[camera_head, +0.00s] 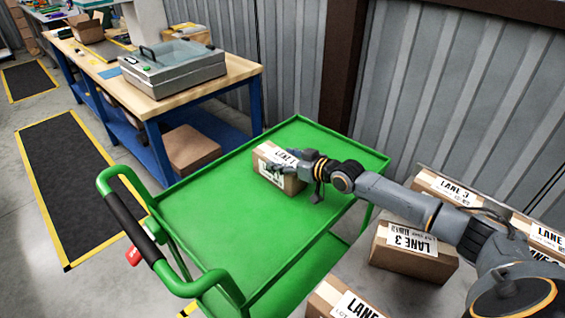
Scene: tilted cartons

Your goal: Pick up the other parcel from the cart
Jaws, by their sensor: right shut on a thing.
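A small brown parcel (286,182) with a white label stands on the green cart (215,225), near the middle of its far half. My right gripper (279,162) reaches in from the right, low over the cart, and is shut on this parcel. The gripper's fingers cover part of the label. The parcel appears to rest on the cart top; I cannot tell whether it is lifted at all. No other parcel shows on the cart top. My left gripper is not in view.
Several cartons, one a LANE 3 carton (411,252), sit at the right, below my right arm. The cart's handle (130,222) rises at the left. A workbench (165,98) with a grey machine (172,66) stands behind. A corrugated wall (440,95) closes the back right.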

